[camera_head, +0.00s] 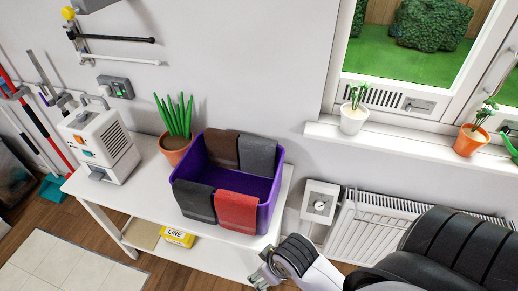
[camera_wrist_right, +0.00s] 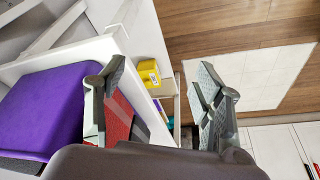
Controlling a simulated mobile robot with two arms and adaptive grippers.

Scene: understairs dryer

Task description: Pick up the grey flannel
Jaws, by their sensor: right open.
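The grey flannel (camera_head: 257,153) hangs over the back rim of a purple bin (camera_head: 274,200), at the right of that rim. A brown flannel (camera_head: 223,150) hangs beside it on the left. A near-black flannel (camera_head: 193,201) and a red flannel (camera_head: 237,211) hang over the front rim. My right gripper (camera_head: 266,272) is low in front of the bin's right side, apart from the grey flannel. In the right wrist view my gripper (camera_wrist_right: 160,95) is open and empty, with the red flannel (camera_wrist_right: 118,122) partly behind one finger. My left gripper is not in view.
The bin stands on a white table (camera_head: 130,195) beside a potted plant (camera_head: 175,128) and a white appliance (camera_head: 100,142). A yellow box (camera_head: 178,237) sits on the lower shelf. A radiator (camera_head: 375,222) and a windowsill (camera_head: 385,137) with pots are at right.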

